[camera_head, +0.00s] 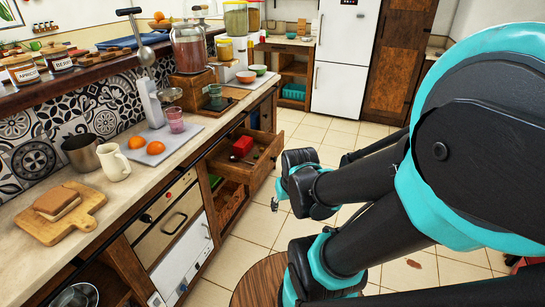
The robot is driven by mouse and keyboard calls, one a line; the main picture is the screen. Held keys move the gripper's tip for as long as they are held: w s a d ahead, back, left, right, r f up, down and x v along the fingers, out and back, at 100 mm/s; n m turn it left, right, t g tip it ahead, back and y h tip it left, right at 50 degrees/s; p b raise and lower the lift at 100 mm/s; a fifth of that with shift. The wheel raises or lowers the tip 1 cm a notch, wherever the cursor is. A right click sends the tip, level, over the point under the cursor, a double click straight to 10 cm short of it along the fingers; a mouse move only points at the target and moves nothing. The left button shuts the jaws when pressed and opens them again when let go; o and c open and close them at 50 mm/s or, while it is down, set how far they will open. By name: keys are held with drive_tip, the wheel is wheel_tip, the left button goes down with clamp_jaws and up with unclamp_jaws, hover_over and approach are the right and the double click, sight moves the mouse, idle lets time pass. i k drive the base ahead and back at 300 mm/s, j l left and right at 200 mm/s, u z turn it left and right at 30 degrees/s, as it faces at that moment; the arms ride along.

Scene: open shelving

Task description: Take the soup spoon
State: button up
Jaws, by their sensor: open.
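A large metal spoon with a dark handle tip (137,35) is at the counter's back edge. It looks like a ladle, with its bowl low and handle up. I cannot tell for certain that it is the soup spoon. An open wooden drawer (262,168) below the counter holds a red box and small items too small to make out. My gripper (277,196) is open, out over the floor to the right of the drawer, apart from the counter and the spoon. Its fingers are small and partly hidden by my arm.
The counter carries a cutting board with bread (72,222), a cream mug (113,161), a dark metal pitcher (82,153), a pink glass (175,120), oranges (136,142) and a large glass jar (188,48). The open drawer juts into the aisle. The tiled floor (325,135) towards the fridge is clear.

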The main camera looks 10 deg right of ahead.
sight(233, 158)
drive_tip(key=i+l, duration=0.55)
drive_tip(key=l, duration=0.25)
drive_tip(key=i+l, duration=0.3)
drive_tip(key=l+u, duration=0.05)
drive_tip(key=l, duration=0.05)
